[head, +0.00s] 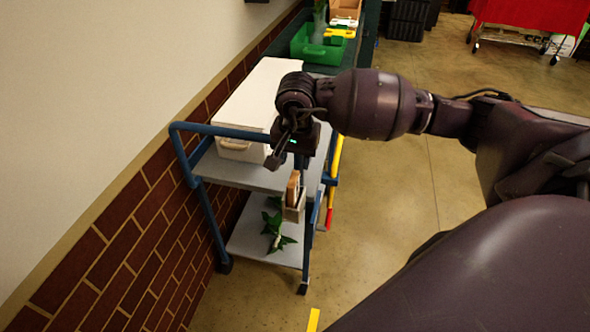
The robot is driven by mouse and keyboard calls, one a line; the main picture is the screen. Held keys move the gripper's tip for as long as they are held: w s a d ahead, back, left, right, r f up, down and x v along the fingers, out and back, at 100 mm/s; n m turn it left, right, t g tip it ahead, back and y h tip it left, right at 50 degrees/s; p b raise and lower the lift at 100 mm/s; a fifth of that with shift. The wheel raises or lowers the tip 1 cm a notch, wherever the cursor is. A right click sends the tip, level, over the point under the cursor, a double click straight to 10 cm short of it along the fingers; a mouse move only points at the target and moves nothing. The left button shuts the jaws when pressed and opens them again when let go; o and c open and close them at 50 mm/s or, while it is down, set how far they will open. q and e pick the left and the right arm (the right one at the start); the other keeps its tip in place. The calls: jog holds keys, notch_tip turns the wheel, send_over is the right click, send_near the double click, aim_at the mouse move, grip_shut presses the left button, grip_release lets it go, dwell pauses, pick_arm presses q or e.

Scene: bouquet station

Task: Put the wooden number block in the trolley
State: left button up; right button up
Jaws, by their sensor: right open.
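The trolley (232,172) has a blue frame and grey shelves and stands against the brick wall. My right gripper (283,157) is over the near right part of its top shelf. It is open and points down, with nothing seen between its fingers. A tan wooden piece (293,187) shows just below and right of the gripper, at the trolley's right edge. It stands upright in or behind a small grey box-like holder (295,209). I cannot tell whether it is the wooden number block, as no number is readable. My left gripper is not in view.
A large white box (262,95) fills the back of the top shelf. Green leaves (275,232) lie on the lower shelf. A green bin (318,47) stands on the dark table behind. A red-and-yellow pole (333,185) is at the trolley's right. The floor to the right is open.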

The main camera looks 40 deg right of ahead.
notch_tip(320, 180, up, 5)
jog(key=s+a+f+m+t+y, duration=0.15)
jog(key=s+a+m+y, duration=0.25)
jog(key=a+m+y, duration=0.5)
jog(key=s+a+f+m+t+y, duration=0.1)
jog(key=s+a+f+m+y, duration=0.25)
jog(key=a+m+y, duration=0.5)
jog(key=d+f+m+t+h, duration=0.35)
jog(key=m+t, duration=0.35)
jog(key=m, duration=0.5)
jog(key=d+f+m+t+h, duration=0.2)
jog(key=m+t+h, duration=0.2)
jog(key=m+t, duration=0.55)
jog(key=s+d+f+m+g+h, duration=0.4)
jog(key=s+f+m, duration=0.2)
jog(key=m, duration=0.5)
jog(key=s+d+f+m+g+h, duration=0.4)
jog(key=s+f+m+h, duration=0.1)
jog(key=f+m, duration=0.6)
jog(key=shift+s+f+g+h, duration=0.3)
jog(key=shift+s+g, duration=0.1)
jog(key=shift+s, duration=0.5)
